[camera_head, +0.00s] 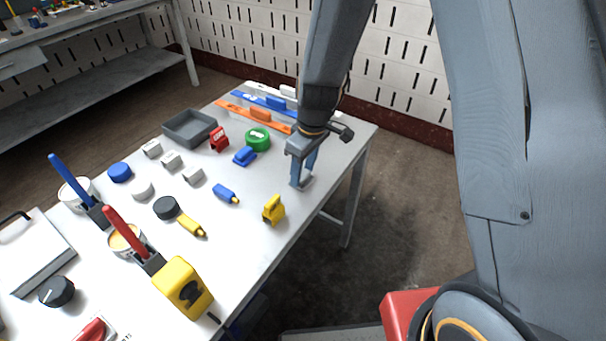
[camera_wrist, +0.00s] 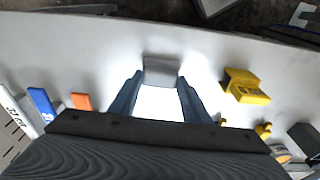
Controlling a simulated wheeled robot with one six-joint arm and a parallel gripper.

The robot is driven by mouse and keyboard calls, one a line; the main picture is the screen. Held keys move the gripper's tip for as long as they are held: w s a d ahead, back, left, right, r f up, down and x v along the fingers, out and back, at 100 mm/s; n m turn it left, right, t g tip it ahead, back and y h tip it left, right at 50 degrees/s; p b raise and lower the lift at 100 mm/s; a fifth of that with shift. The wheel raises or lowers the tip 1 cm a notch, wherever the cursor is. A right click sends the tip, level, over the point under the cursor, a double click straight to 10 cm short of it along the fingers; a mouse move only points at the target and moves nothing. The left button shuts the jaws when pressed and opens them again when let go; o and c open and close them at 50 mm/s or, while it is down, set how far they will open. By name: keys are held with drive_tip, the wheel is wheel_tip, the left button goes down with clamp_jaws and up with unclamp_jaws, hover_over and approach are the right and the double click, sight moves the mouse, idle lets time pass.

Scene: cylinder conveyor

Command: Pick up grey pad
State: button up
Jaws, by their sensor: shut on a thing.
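The grey pad (camera_wrist: 161,68) is a small grey block between my fingertips in the wrist view. My gripper (camera_wrist: 160,82) is shut on it, one blue-grey finger at each side. In the head view my gripper (camera_head: 302,180) points down near the table's right edge. The pad (camera_head: 306,182) shows there only in part, low between the fingers. I cannot tell whether it touches the table or is slightly above it.
A yellow block (camera_head: 274,210) stands close by, also seen in the wrist view (camera_wrist: 244,87). A blue block (camera_head: 245,156), green roll (camera_head: 258,139) and grey tray (camera_head: 190,127) lie left of my gripper. Several tools and pots fill the table's near left.

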sight(303, 175)
wheel_tip(303, 175, up, 10)
drive_tip(key=b, duration=0.1)
drive_tip(key=shift+b, duration=0.4)
